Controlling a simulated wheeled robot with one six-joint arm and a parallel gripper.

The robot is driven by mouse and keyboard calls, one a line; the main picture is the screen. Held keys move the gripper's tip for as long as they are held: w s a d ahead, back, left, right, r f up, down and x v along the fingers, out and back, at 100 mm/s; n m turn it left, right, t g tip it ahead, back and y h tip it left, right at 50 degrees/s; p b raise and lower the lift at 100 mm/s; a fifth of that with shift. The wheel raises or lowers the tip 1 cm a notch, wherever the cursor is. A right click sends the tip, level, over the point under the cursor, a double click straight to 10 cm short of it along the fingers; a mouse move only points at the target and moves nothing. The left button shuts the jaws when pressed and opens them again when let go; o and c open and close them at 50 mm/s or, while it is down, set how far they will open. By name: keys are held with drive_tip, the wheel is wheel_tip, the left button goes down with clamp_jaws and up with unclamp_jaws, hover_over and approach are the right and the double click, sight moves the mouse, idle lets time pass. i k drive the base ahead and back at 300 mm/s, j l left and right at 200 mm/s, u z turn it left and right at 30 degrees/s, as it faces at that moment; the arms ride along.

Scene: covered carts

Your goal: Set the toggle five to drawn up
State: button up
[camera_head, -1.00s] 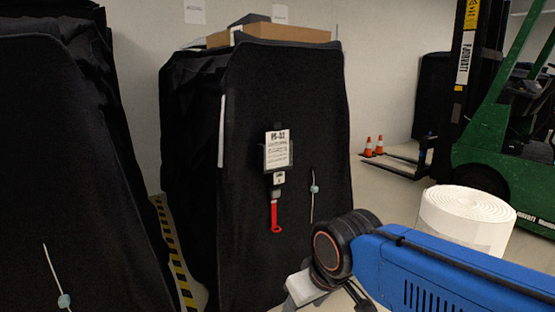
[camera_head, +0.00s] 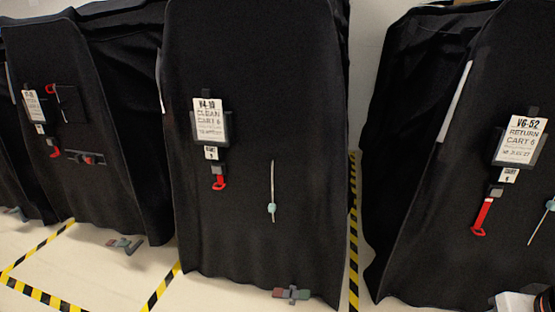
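Two cord toggles show. One pale blue-green toggle (camera_head: 272,208) sits low on a thin pale cord hanging on the black cover of the middle cart (camera_head: 255,90). Another toggle (camera_head: 550,205) is at the right edge, on the cord of the right cart (camera_head: 420,165), partly cut off by the picture edge. The small number tags under the cart signs are too small to read surely, so I cannot tell which toggle is five. My gripper is not in view; only a bit of my arm shows at the bottom right corner.
Red pull handles hang below the signs on the middle (camera_head: 219,183) and right (camera_head: 481,218) carts. A foot pedal (camera_head: 291,294) juts from under the middle cart. More covered carts stand at left. Yellow-black tape (camera_head: 353,230) marks the floor between carts.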

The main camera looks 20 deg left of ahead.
sight(272, 207)
drive_tip(key=u, duration=1.25)
